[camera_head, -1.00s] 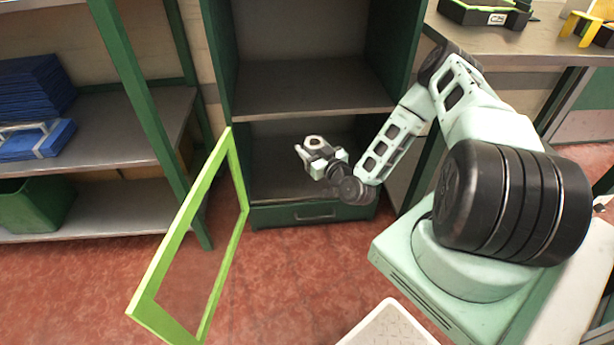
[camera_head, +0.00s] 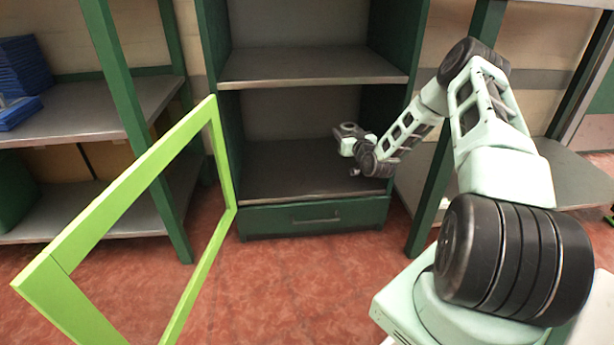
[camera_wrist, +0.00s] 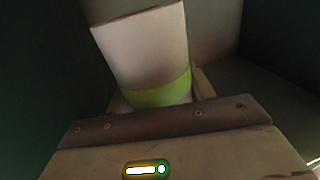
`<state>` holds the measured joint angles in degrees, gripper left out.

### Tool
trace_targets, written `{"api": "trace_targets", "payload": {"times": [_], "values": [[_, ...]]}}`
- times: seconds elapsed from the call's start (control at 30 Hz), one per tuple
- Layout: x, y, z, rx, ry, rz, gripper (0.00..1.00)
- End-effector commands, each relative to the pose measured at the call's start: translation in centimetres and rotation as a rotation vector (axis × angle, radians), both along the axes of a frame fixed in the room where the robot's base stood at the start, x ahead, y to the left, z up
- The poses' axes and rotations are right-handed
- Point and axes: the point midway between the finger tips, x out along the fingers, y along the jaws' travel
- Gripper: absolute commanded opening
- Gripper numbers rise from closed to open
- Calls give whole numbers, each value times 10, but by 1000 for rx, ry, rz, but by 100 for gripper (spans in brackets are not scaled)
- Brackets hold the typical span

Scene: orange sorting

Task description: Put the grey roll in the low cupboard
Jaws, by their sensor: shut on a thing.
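The grey roll (camera_head: 349,128) is at the end of my gripper (camera_head: 346,139), inside the lower compartment of the green cupboard (camera_head: 387,141), towards its right side. In the wrist view the pale roll (camera_wrist: 143,48) with a yellow-green band stands between the fingers, and my gripper (camera_wrist: 155,98) is shut on it. The roll is above the compartment's grey floor (camera_head: 280,182); whether it touches the floor cannot be told. The cupboard's lime-green framed door (camera_head: 220,165) stands wide open to the left.
A closed drawer (camera_head: 315,218) is below the compartment, and a grey shelf (camera_head: 310,68) is above it. A shelf rack (camera_head: 95,115) with blue stacked items (camera_head: 22,68) stands at left.

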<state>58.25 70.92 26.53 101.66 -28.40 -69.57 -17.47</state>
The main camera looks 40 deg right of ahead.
Motion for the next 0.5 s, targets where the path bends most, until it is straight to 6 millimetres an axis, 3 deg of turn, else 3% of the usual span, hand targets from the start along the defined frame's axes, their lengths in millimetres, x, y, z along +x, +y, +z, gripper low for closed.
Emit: {"api": "trace_targets", "payload": {"times": [0.23, 0.5], "values": [[2, -10, -17, 1, 0, -15, 29], [2, -10, -65, 0, 0, -15, 29]]}}
